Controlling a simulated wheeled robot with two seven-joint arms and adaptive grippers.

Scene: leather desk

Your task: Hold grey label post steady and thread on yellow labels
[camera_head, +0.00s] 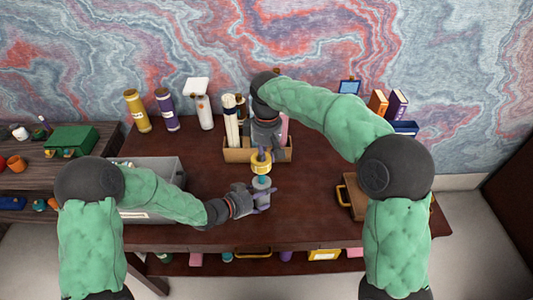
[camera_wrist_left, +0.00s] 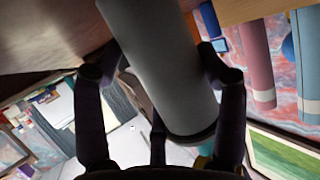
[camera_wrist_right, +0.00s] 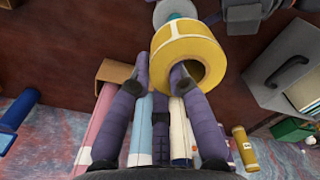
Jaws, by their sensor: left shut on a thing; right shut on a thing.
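The grey label post (camera_wrist_left: 165,70) is a thick cylinder between the fingers of my left gripper (camera_wrist_left: 165,95) in the left wrist view. In the head view my left gripper (camera_head: 262,197) is shut on the post (camera_head: 262,184) above the front of the desk. A teal part shows at the post's upper end. My right gripper (camera_wrist_right: 162,75) is shut on the wall of a ring-shaped roll of yellow labels (camera_wrist_right: 190,45), with one finger in its hole. In the head view the yellow labels (camera_head: 261,160) are just above the post; I cannot tell whether they touch it.
A wooden box (camera_head: 285,155) with upright rolls stands behind my right gripper. A grey tray (camera_head: 172,165) lies at the left. A wooden item (camera_head: 352,195) sits at the right. The desk between is mostly clear.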

